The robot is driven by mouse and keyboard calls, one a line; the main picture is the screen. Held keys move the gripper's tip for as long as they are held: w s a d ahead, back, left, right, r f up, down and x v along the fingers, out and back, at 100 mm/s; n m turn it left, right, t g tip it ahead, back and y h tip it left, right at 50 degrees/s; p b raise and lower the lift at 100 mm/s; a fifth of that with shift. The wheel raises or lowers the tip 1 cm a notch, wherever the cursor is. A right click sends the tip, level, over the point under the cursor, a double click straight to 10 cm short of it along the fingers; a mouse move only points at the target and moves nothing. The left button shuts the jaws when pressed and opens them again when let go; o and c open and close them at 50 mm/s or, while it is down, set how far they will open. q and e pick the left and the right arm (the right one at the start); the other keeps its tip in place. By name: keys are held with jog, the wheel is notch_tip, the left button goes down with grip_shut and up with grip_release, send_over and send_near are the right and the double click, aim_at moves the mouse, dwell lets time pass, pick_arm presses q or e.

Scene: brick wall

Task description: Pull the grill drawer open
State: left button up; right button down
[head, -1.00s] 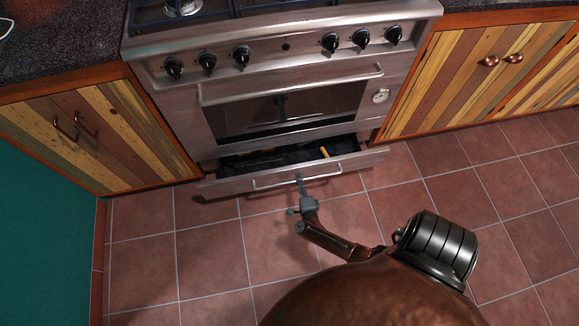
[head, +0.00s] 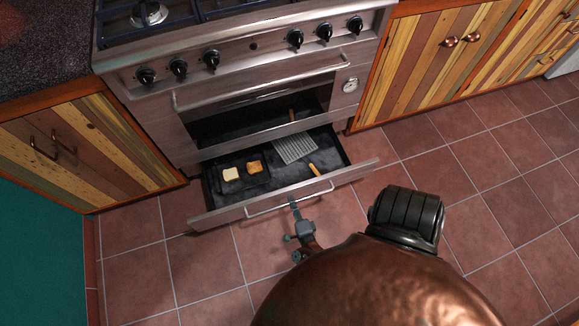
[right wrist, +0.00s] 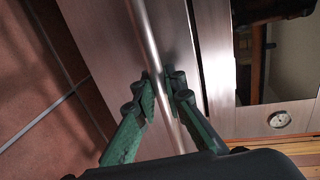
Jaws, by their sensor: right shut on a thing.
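The grill drawer (head: 218,215) is the low metal drawer under the oven, and it stands pulled well out. Its bar handle (head: 268,207) runs along the front. My right gripper (head: 293,203) is at the middle of this handle in the head view. In the right wrist view, its green fingers (right wrist: 165,95) are closed around the handle bar (right wrist: 150,45), one on each side. Inside the drawer lie a pale bread slice (head: 231,174), a toasted slice (head: 254,167) and a grill rack (head: 294,148) with a wooden-handled tool (head: 314,170). My left gripper is not in view.
The stove (head: 240,50) with its black knobs stands above the drawer. Wooden cabinets (head: 85,150) flank it left and right (head: 425,70). The tiled floor (head: 200,270) in front is clear.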

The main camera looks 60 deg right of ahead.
jog(key=c, duration=2)
grip_release()
